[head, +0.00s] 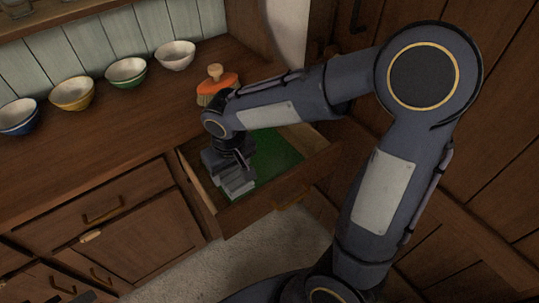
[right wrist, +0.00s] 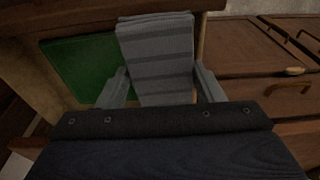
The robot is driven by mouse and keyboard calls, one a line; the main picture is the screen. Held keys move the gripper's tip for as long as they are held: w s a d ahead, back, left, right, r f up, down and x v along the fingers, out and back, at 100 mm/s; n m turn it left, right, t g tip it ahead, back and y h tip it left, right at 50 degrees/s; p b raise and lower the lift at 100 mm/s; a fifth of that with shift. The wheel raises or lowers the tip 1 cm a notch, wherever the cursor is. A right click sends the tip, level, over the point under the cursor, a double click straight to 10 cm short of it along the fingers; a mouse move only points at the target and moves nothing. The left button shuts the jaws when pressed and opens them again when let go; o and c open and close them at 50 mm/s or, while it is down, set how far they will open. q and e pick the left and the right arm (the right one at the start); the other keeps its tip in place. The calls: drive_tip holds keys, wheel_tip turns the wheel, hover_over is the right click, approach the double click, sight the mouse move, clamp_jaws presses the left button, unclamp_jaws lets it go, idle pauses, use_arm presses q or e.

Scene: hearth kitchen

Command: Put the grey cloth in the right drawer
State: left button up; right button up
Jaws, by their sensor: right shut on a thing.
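The grey cloth (head: 238,184) is folded and has darker stripes; it also shows in the right wrist view (right wrist: 156,60). My right gripper (head: 236,168) is shut on it, with a finger on each side of the cloth in the right wrist view (right wrist: 162,88). The right drawer (head: 275,192) is pulled open, with a green bottom. The gripper and cloth are inside the drawer's outline in the head view, towards its left side. I cannot tell whether the cloth touches the drawer bottom. My left gripper is not in view.
On the counter (head: 150,110) stand several bowls, among them a white one (head: 175,55) and a green one (head: 126,72). An orange-topped brush (head: 217,85) stands behind the drawer. Closed drawers and cupboard doors (head: 137,235) lie to the left. Pale floor (head: 250,262) shows in front.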

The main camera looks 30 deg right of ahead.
drive_tip(key=w+d+f, duration=0.1)
drive_tip(key=d+f, duration=0.2)
drive_tip(key=d, duration=0.1)
drive_tip(key=w+d+f, duration=0.2)
drive_tip(key=d+f, duration=0.1)
drive_tip(key=d, duration=0.1)
drive_tip(key=w+d+f+p, duration=0.1)
drive_tip(key=d+f, duration=0.2)
drive_tip(key=d, duration=0.1)
drive_tip(key=shift+w+d+f, duration=0.15)
drive_tip(key=shift+d, duration=0.15)
drive_tip(key=shift+w+d+f, duration=0.1)
drive_tip(key=shift+d+f, duration=0.05)
drive_tip(key=shift+f, duration=0.8)
drive_tip(key=shift+d+f, duration=0.1)
drive_tip(key=shift+f, duration=0.8)
drive_tip(key=shift+f+b, duration=0.6)
drive_tip(key=shift+b, duration=0.3)
drive_tip(key=o, duration=0.9)
drive_tip(key=shift+o, duration=0.2)
drive_tip(key=shift+r, duration=0.15)
